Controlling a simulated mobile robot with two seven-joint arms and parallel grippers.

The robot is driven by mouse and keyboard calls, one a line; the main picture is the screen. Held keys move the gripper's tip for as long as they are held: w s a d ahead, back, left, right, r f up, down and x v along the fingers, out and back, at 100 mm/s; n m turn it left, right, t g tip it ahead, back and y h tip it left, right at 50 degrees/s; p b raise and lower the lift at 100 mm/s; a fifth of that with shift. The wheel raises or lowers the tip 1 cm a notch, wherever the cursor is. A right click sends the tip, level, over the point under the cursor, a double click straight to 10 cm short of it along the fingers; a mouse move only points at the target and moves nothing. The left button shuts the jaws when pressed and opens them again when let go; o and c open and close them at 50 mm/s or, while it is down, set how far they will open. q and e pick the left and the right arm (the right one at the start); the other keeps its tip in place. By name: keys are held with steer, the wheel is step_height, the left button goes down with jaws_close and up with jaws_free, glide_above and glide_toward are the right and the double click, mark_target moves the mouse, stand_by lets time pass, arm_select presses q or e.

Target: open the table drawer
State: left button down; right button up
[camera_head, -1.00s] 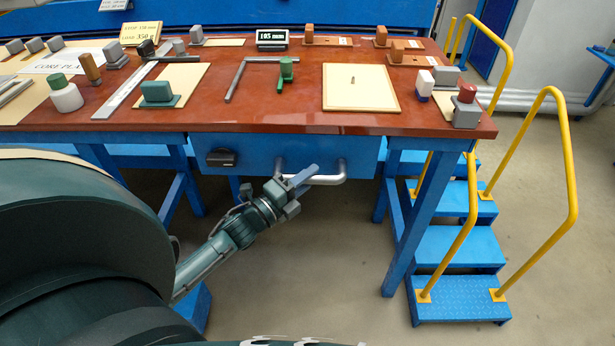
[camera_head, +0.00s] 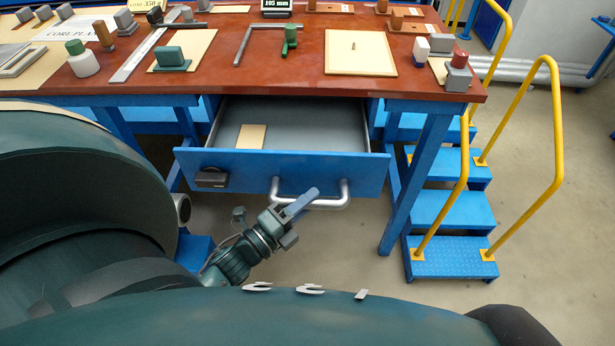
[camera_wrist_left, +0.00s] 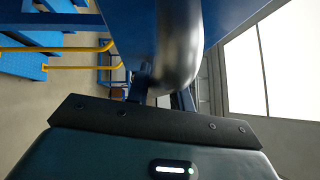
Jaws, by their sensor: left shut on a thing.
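The blue table drawer (camera_head: 240,165) stands pulled out from under the red-brown tabletop, and its grey inside shows. A small tan flat piece (camera_head: 251,136) lies in it at the left. The silver bar handle (camera_head: 325,203) is on the drawer front. My left gripper (camera_head: 298,204) is shut on the handle near its left part. In the left wrist view the handle (camera_wrist_left: 178,50) runs down between the fingers, which are mostly hidden behind the wrist plate. My right gripper is not in view.
A black latch (camera_head: 211,177) sits on the drawer front's left. Blue steps (camera_head: 450,257) with yellow rails (camera_head: 556,150) stand at the right. Bare floor lies between drawer and steps.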

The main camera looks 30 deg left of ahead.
arm_select(q)
steer(key=shift+s+d, duration=0.25)
steer(key=shift+s, duration=0.3)
steer(key=c, duration=1.2)
jaws_free()
steer(key=shift+c, duration=0.2)
steer(key=b+v, duration=0.2)
steer(key=v, duration=1.1)
